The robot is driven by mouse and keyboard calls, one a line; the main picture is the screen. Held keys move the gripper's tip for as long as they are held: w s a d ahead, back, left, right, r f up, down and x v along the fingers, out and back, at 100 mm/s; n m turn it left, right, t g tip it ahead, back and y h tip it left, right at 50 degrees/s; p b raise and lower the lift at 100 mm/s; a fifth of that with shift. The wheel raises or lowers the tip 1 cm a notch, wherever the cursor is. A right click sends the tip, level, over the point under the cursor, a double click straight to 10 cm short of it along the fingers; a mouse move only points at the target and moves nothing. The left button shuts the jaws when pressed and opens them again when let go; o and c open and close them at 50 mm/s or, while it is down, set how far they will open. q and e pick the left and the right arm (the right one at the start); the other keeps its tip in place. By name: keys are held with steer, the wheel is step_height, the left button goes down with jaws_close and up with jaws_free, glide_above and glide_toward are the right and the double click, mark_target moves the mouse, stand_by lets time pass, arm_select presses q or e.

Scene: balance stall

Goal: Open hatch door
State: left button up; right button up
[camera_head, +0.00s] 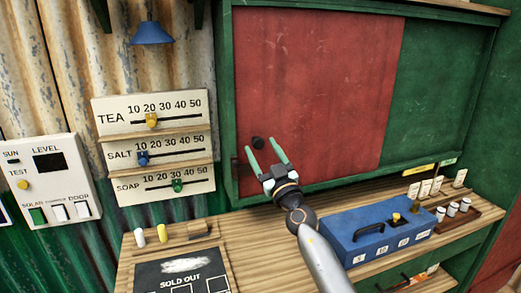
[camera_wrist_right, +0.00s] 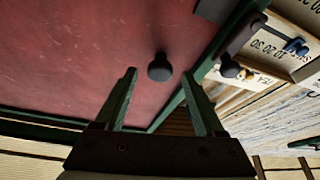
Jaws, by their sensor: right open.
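The hatch door is a worn red panel (camera_head: 315,90) set in a green frame, and it covers the left part of the opening. A round black knob (camera_head: 257,142) sticks out near its lower left corner. My right gripper (camera_head: 262,146) is open, with its two green fingers pointing at the knob. In the right wrist view the knob (camera_wrist_right: 160,67) shows between and just beyond the fingertips, with nothing held. A second dark knob (camera_wrist_right: 229,67) shows by the frame in that view. My left gripper is not in view.
A wooden counter (camera_head: 255,240) runs below the hatch, with a blue cash box (camera_head: 350,245) and small jars (camera_head: 452,208) to the right. TEA, SALT and SOAP slider boards (camera_head: 150,115) and a switch panel (camera_head: 50,165) are on the left. A SOLD OUT board (camera_head: 150,275) lies in front.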

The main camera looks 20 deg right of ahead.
steer(key=shift+x, duration=0.75)
jaws_close()
stand_by(1.0)
